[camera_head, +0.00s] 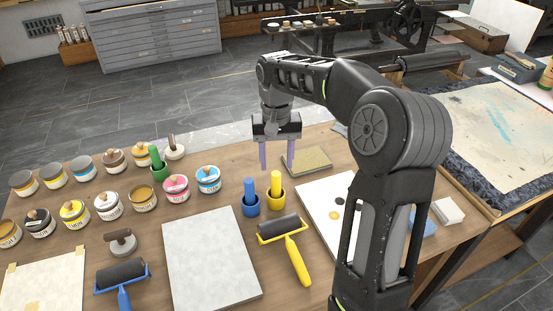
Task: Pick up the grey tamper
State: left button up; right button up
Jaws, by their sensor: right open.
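A grey round-based piece with an upright knob handle (121,241), which looks like the grey tamper, stands on the wooden table at left, behind the blue roller. A similar piece with a paler base and dark handle (174,150) stands at the back of the table, behind the green-handled tool; I cannot tell for sure which is meant. My right gripper (277,157) points down with its two purple fingers apart and nothing between them. It is above the table's back part, to the right of both pieces. My left gripper is out of view.
Several ink tins (108,206) fill the left of the table. A yellow roller (290,240), a blue roller (122,275) and a grey slab (210,257) lie in front.

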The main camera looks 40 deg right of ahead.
aim_at(123, 243)
jog(key=k, duration=1.5)
